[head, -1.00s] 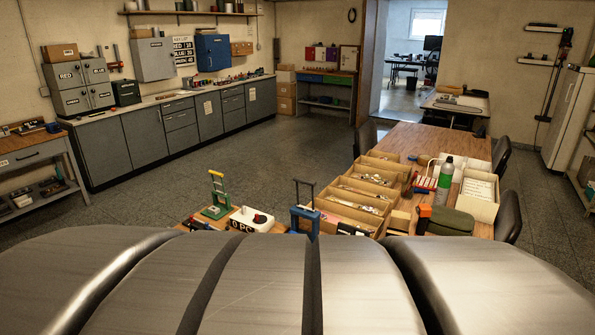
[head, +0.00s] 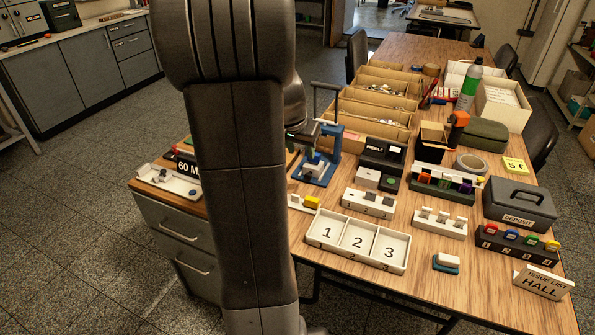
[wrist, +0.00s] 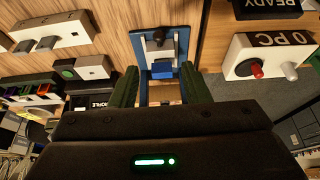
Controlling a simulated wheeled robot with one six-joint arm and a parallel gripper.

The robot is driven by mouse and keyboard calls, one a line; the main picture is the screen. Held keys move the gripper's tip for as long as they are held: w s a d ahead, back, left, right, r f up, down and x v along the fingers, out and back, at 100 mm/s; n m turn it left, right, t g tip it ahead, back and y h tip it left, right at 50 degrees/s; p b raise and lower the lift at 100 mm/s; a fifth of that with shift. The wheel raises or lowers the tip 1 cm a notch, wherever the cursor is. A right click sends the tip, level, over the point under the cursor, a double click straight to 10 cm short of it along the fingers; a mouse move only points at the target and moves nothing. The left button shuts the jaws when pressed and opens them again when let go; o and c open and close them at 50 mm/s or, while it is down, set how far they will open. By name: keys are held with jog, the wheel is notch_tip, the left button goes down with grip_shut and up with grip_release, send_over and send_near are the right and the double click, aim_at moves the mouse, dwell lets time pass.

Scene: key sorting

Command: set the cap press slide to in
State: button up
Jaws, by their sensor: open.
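The blue press (head: 333,150), which I take for the cap press, stands on the wooden table just right of my arm in the head view. It has a tall frame with a dark bar handle and a pale slide piece (head: 314,161) low on its base. In the wrist view, the press (wrist: 143,38) lies straight ahead, with a pale piece (wrist: 159,53) and a blue block (wrist: 162,70) along its middle. My gripper (wrist: 160,86) is open, its two green fingers either side of the press's near end. I cannot tell whether they touch it. The slide's setting is unclear.
A numbered white tray (head: 312,243), a small white fixture (head: 390,205) and a black box (head: 383,155) stand right of the press. Divided wooden bins (head: 362,128) are behind it. A white switch box (wrist: 243,47) lies to the right in the wrist view.

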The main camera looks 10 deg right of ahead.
aim_at(308, 174)
jog(key=b+x, duration=0.1)
jog(key=x, duration=1.2)
jog(key=shift+s, duration=0.15)
grip_shut()
